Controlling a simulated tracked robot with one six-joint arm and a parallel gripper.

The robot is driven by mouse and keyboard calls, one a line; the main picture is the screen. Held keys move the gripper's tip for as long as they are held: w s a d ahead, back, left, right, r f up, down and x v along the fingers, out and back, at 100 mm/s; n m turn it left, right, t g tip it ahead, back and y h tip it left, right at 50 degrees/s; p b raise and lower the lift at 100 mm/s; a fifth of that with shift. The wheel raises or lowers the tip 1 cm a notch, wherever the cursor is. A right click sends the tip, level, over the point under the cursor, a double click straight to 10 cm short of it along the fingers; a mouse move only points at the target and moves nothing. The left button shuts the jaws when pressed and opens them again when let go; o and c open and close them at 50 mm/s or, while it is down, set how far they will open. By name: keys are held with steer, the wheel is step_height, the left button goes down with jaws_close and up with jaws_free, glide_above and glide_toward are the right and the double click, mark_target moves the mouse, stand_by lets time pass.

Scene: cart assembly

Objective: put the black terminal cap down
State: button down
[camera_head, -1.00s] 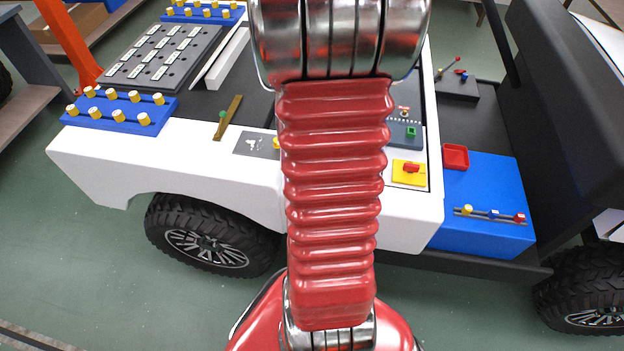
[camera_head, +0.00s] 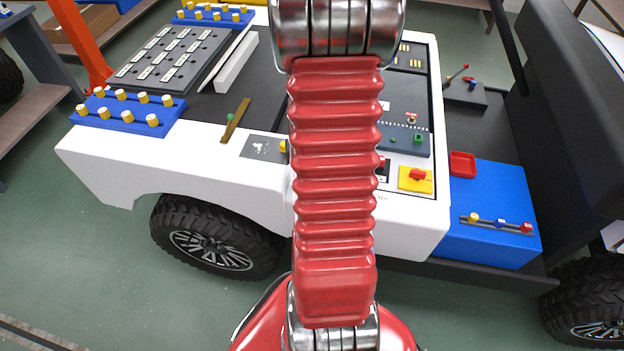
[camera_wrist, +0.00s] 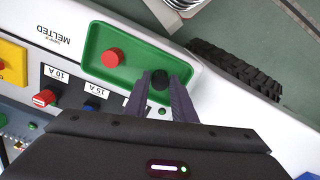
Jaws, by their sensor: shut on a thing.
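In the wrist view, the black terminal cap (camera_wrist: 160,79) is held between the fingertips of my gripper (camera_wrist: 160,84). My gripper is shut on it, over the right part of a green tray (camera_wrist: 92,44). I cannot tell whether the cap touches the tray floor. A red cap (camera_wrist: 113,57) is in the tray, left of the black cap and apart from it. In the head view, my gripper, the black cap and the green tray are hidden behind my red arm.
A panel with a red switch (camera_wrist: 44,97) and fuse labels lies beside the tray. A yellow plate with a red knob (camera_head: 417,175), a red tray (camera_head: 462,164) and a blue block (camera_head: 495,240) are right of my arm. A blue rack of yellow caps (camera_head: 128,112) is at left.

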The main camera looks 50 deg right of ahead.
steer(key=shift+f, duration=0.3)
steer(key=c, duration=1.5)
jaws_free()
steer(key=shift+f, duration=0.1)
step_height(320, 180, up, 12)
steer(key=shift+r, duration=0.15)
